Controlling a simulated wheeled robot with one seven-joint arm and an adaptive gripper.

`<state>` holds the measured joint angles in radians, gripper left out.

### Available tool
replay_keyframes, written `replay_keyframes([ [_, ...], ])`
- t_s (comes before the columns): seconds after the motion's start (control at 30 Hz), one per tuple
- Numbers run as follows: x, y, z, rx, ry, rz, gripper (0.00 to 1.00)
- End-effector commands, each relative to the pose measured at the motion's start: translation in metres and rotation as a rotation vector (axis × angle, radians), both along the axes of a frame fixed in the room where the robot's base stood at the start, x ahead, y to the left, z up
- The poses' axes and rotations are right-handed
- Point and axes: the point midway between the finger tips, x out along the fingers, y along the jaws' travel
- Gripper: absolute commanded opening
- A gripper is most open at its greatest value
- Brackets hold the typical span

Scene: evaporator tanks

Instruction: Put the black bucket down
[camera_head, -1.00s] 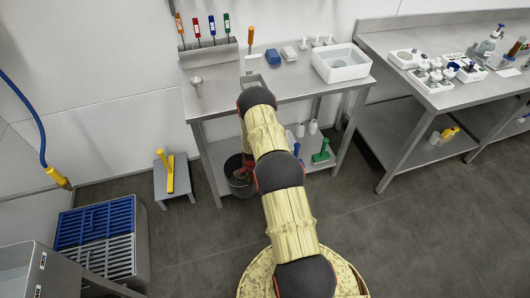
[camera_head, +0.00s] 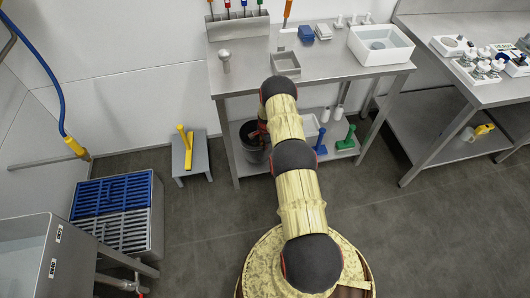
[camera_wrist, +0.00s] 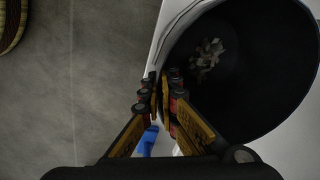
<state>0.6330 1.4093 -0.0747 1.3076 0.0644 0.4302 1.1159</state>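The black bucket (camera_head: 257,156) shows in the head view under the left end of the table, by its lower shelf (camera_head: 303,152), partly hidden by my arm. In the wrist view the bucket (camera_wrist: 250,60) fills the right side, its open mouth facing the camera, with several pale bits on its dark inside. My gripper (camera_wrist: 162,92) has its two fingers close together at the left part of the bucket's rim, with the rim between them. A light surface shows around the bucket; I cannot tell whether the bucket touches it. In the head view the gripper is largely hidden.
A blue tool (camera_head: 320,141) and a green tool (camera_head: 347,138) are on the lower shelf, right of my arm. A grey step stool (camera_head: 191,160) with a yellow tool stands left. A blue-and-grey crate (camera_head: 118,213) is further left. Open floor (camera_head: 400,230) lies right.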

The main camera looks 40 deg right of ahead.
Motion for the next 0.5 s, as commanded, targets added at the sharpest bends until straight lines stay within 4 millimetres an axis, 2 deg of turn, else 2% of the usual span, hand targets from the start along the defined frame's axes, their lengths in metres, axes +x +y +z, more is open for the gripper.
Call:
replay_keyframes([
  [0.03, 0.004, -0.004, -0.013, 0.000, 0.000, 0.000, 0.00],
  [0.2, 0.018, -0.016, -0.035, 0.000, 0.000, 0.000, 0.00],
  [0.5, 0.029, -0.026, -0.049, 0.001, 0.001, 0.000, 0.00],
])
